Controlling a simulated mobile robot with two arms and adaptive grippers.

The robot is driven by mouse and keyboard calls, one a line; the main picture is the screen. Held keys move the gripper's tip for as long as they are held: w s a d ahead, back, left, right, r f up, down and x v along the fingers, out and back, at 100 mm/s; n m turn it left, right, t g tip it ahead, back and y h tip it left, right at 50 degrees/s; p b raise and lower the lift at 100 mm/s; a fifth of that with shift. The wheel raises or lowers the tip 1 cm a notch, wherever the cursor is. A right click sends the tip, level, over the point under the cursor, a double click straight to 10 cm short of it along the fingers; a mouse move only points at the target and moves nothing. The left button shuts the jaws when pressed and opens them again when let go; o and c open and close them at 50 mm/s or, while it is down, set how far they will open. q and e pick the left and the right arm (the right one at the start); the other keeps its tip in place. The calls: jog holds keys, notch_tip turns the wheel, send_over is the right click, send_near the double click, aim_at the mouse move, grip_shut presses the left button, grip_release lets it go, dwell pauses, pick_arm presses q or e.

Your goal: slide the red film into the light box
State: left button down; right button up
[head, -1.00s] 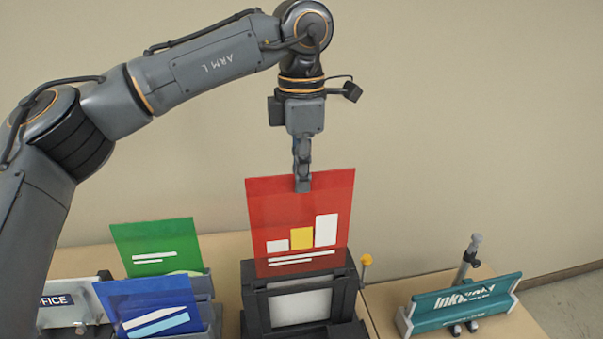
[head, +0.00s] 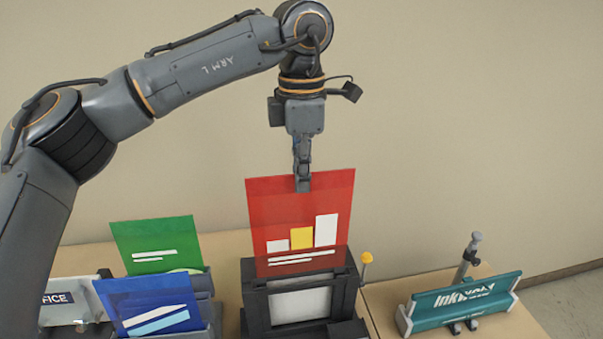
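The red film (head: 290,213) is a translucent sheet with white and yellow bars. It stands nearly upright above the black light box (head: 256,305), tilted slightly in the picture. Its lower edge meets the top of the box; I cannot tell how deep it sits in the slot. The box has a pale lit-looking window in front. My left gripper (head: 303,184) points down and is shut on the film's top edge, with a fingertip showing through or over the sheet. My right gripper is not in view.
A green film (head: 155,240) and a blue film (head: 150,300) stand in holders to the left, beside an OFFICE sign (head: 62,300). A yellow-knobbed lever (head: 366,258) is on the box's right. A teal Inkway device (head: 465,305) stands farther right.

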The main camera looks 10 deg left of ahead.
pick_arm(q)
jog(key=shift+f, duration=0.2)
notch_tip(320, 180, down, 2)
jog(key=shift+f+b, duration=0.25)
jog(key=shift+b, duration=0.75)
jog(key=shift+f, duration=0.2)
jog(key=shift+f+b, duration=5.65)
jog(key=shift+f, duration=2.1)
jog(key=c, duration=1.4)
grip_release()
jog(key=shift+c, duration=0.2)
